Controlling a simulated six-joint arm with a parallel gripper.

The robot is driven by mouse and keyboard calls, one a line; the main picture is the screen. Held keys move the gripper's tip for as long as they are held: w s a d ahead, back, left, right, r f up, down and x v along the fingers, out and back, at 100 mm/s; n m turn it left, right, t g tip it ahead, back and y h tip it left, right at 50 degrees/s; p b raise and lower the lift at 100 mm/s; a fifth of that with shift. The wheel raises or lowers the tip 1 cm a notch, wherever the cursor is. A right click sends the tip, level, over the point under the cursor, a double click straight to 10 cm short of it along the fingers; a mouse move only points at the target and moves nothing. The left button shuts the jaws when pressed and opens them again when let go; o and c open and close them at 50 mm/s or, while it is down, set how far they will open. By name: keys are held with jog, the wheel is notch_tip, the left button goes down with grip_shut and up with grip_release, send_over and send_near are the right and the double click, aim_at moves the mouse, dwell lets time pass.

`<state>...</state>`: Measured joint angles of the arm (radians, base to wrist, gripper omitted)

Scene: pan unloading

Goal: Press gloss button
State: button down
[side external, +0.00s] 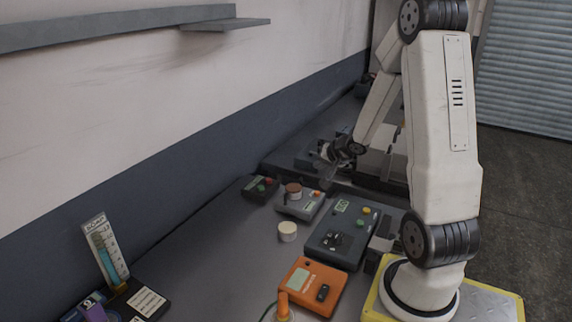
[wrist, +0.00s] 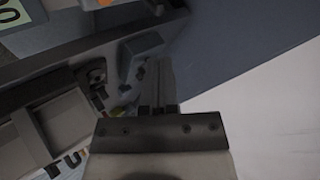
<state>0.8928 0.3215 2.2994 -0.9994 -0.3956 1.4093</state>
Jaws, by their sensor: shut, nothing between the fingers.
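My gripper (side external: 330,178) is shut and empty, pointing down near the far end of the bench. It also shows in the wrist view (wrist: 159,78), with its fingers together. No button label reads as gloss, so I cannot tell which button it is. Candidates are a small dark box (side external: 257,193) with a green and a red button, a grey device (side external: 289,208) with a brown disc and an orange button, and a larger grey box (side external: 318,251) with a green display, a yellow and a green button. My gripper appears above and beyond these boxes, apart from their buttons.
A cream cylinder (side external: 288,232) stands on the bench beside the boxes. An orange meter (side external: 303,289) is near the front. A gauge card (side external: 105,252) stands at the left. A dark rail structure (side external: 290,168) lies at the far end. Bare bench (side external: 215,250) is at centre left.

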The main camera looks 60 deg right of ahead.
aim_at(319, 193)
jog(key=shift+f, duration=3.2)
jog(key=shift+f, duration=0.95)
dwell(0.8)
jog(key=shift+r, duration=0.9)
jog(key=shift+r, duration=0.1)
jog(key=shift+r, duration=2.45)
